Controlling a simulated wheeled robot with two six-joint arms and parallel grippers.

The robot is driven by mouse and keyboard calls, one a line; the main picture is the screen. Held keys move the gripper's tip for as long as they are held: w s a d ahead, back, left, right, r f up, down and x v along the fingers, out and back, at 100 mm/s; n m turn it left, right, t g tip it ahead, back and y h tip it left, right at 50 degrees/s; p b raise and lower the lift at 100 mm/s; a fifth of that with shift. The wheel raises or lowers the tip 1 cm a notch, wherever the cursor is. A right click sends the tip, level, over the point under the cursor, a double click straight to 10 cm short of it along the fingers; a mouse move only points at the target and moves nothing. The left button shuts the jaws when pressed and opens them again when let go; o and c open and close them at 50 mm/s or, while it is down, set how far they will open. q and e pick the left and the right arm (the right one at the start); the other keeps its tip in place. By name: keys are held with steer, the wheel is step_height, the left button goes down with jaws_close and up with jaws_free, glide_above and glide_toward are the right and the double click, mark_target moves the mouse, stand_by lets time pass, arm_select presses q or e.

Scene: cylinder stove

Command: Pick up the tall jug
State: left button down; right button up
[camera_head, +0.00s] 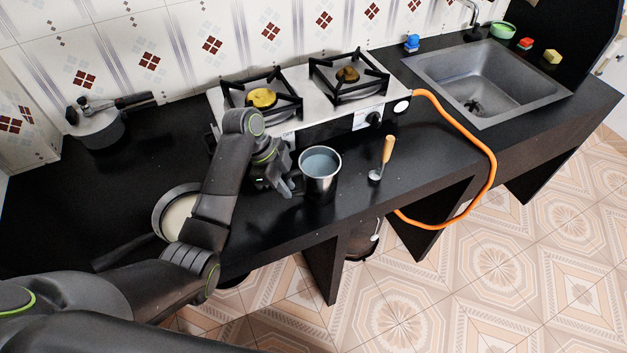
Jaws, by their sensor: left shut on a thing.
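The tall jug (320,178) is a shiny steel cylinder with an open top and a grey-blue inside. It is upright over the black counter, in front of the stove. My left gripper (287,184) is at the jug's left side and is shut on it. The grip point, likely at the handle, is mostly hidden by the dark fingers. I cannot tell whether the jug's base touches the counter. My right gripper is not in view.
Behind is the two-burner stove (305,104) with an orange hose (490,160). A pan (162,212) lies left, partly behind my arm. A pressure cooker (97,128) and sink (430,70) are farther off.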

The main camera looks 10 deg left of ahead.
arm_select(q)
steer(key=shift+w+r, duration=0.1)
stand_by(0.3)
steer(key=shift+r, duration=0.6)
step_height(320, 180, up, 3)
steer(key=shift+r, duration=0.2)
step_height(320, 180, up, 4)
steer(key=p, duration=0.3)
steer(key=shift+f, duration=0.25)
steer(key=shift+r+p, duration=0.95)
steer(key=shift+p, duration=0.15)
steer(key=c, duration=2)
jaws_free()
jaws_close()
